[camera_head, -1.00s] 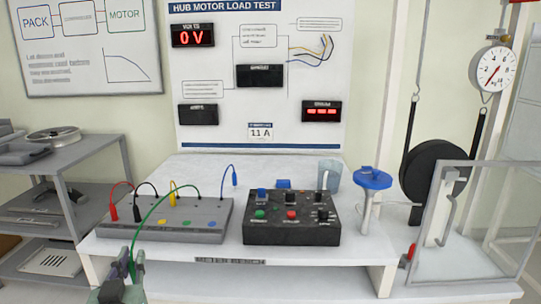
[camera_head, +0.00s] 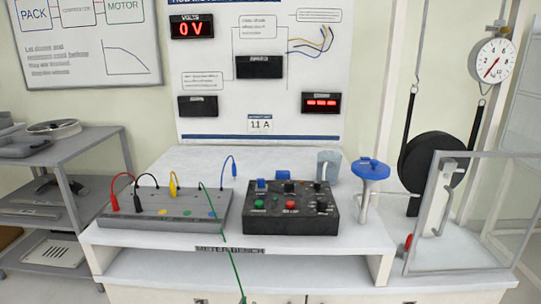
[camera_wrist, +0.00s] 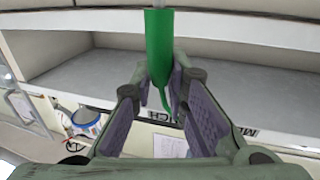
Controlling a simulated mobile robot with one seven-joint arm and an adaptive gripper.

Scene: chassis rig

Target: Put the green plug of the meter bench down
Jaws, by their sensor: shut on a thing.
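The green plug (camera_wrist: 159,48) is between my fingertips in the wrist view. My gripper (camera_wrist: 160,72) is shut on it, with its tip toward the top of the picture. In the wrist view the plug shows in front of the white bench shelf (camera_wrist: 200,55); I cannot tell whether it touches anything. In the head view my gripper and the plug are out of frame. The green lead (camera_head: 222,235) runs from the grey meter box (camera_head: 150,225) down past the front of the meter bench (camera_head: 340,238) to the bottom edge.
Red (camera_head: 112,203), black (camera_head: 137,203), yellow (camera_head: 173,190) and blue (camera_head: 233,172) plugs are at the box. A black control box (camera_head: 290,222) stands beside it, then a blue-topped stand (camera_head: 371,170). The bench's front lip is clear. A grey shelf rack (camera_head: 95,150) is at left.

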